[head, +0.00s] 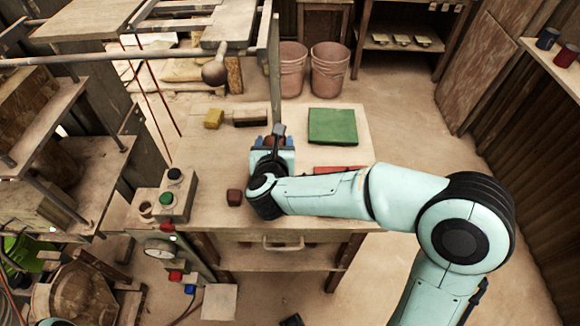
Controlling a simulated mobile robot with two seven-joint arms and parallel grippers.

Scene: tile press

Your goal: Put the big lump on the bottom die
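My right gripper (273,147) reaches over the worktable from the right, pointing away from me. Its blue fingers stand apart, with a reddish-brown lump (270,141) partly showing between them; the wrist hides much of it. I cannot tell whether the fingers grip it or only stand around it. A smaller dark red-brown lump (234,197) lies on the table, left of my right wrist. The press (95,165), with rods and plates, stands at the left; I cannot clearly make out its bottom die. My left gripper does not show.
On the table (200,150) lie a green mat (332,126), a yellow block (214,118), a dark brush-like block (250,117) and a red piece (338,170) partly behind my arm. A control box (174,195) with buttons stands between table and press. Two buckets (330,70) stand behind.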

